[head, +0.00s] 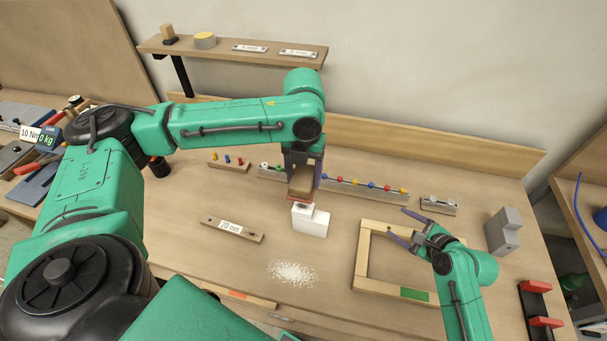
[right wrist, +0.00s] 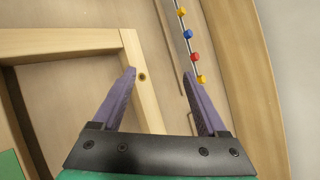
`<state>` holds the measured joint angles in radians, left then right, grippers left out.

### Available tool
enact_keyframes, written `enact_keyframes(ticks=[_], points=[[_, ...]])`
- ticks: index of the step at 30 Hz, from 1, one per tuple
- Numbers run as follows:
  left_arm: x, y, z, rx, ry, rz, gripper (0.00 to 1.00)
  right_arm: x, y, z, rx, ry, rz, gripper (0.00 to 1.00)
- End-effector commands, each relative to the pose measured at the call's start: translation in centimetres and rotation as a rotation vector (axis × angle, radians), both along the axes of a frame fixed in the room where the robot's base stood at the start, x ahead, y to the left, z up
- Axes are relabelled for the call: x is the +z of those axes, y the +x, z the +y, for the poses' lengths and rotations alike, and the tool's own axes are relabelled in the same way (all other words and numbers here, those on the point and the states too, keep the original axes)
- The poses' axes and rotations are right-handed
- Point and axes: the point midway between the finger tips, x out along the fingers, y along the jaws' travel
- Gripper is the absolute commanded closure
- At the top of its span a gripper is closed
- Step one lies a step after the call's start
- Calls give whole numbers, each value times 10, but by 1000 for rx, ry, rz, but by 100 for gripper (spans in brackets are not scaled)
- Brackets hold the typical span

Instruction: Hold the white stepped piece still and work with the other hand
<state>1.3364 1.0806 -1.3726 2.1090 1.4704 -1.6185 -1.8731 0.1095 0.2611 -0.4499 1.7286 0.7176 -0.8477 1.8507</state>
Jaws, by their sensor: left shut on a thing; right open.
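The white stepped piece (head: 314,221) stands upright on the bench near the middle in the head view. My left gripper (head: 302,184) is directly above it, shut on a brown block (head: 301,186) with a reddish underside. The block is at the white piece's top; I cannot tell whether they touch. My right gripper (head: 407,227) is open and empty, to the right of the white piece, over the wooden frame (head: 364,258). In the right wrist view its fingers (right wrist: 162,85) are spread, with the frame (right wrist: 132,75) behind the left finger.
White granules (head: 292,272) lie in front of the white piece. A bar labelled 20 mm (head: 231,229) lies to its left. A rail with coloured beads (head: 357,186) runs behind.

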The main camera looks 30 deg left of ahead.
Motion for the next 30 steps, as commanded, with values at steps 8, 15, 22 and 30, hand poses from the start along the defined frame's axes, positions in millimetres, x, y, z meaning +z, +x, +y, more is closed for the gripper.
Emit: enact_keyframes(ticks=[8, 15, 22, 30], points=[[0, 0, 0, 0, 0, 0, 96, -5, -90, 113, -15, 343, 412, 24], [0, 0, 0, 0, 0, 0, 96, -4, -107, 140, -20, 410, 508, 24], [0, 0, 0, 0, 0, 0, 96, -21, -97, 170, -19, 405, 505, 24], [0, 0, 0, 0, 0, 0, 96, -43, -85, 208, -20, 406, 505, 24]])
